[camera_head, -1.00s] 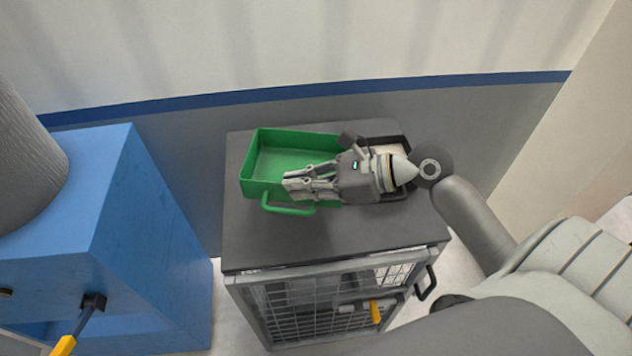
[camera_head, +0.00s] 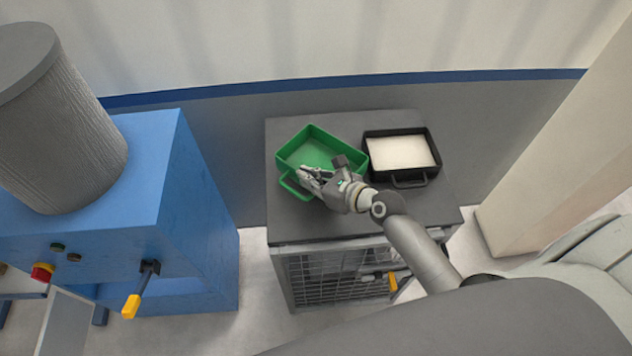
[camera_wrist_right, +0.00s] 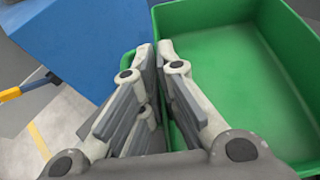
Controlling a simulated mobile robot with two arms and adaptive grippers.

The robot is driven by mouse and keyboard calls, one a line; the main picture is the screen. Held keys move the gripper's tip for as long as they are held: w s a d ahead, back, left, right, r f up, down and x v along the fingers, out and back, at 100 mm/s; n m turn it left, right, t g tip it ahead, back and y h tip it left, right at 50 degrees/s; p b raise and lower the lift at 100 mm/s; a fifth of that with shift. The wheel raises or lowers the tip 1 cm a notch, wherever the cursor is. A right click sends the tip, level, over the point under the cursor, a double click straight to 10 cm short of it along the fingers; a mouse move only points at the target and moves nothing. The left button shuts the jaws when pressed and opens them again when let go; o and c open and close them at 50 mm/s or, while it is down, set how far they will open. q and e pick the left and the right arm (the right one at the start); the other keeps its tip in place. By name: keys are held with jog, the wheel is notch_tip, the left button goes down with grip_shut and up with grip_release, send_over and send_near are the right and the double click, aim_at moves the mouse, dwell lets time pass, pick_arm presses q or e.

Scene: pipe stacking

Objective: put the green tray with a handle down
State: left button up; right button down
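The green tray (camera_head: 313,149) is on or just above the left part of the grey cart top, turned at an angle to its edges; I cannot tell whether it touches. Its loop handle (camera_head: 293,189) points to the front left. My right gripper (camera_head: 303,173) reaches over the tray's handle side. In the right wrist view, the gripper (camera_wrist_right: 158,48) has its fingers close together at the side of the green tray (camera_wrist_right: 225,75), with the handle (camera_wrist_right: 128,62) partly hidden behind them. It appears shut on the tray's edge. My left gripper is not in view.
A black tray (camera_head: 369,160) with a pale inside sits close to the green tray's right corner. The cart top (camera_head: 300,224) is free at the front. A blue machine (camera_head: 200,215) with a grey cylinder (camera_head: 70,140) stands left; a wall is behind.

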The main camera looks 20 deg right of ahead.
jog(key=shift+d+f+b, duration=0.1)
jog(key=shift+f+b, duration=0.25)
jog(key=shift+f, duration=1.75)
jog(key=c, duration=2.1)
grip_release()
jog(key=shift+f, duration=0.2)
jog(key=o, duration=0.5)
jog(key=shift+c, duration=0.2)
jog(key=shift+r, duration=0.15)
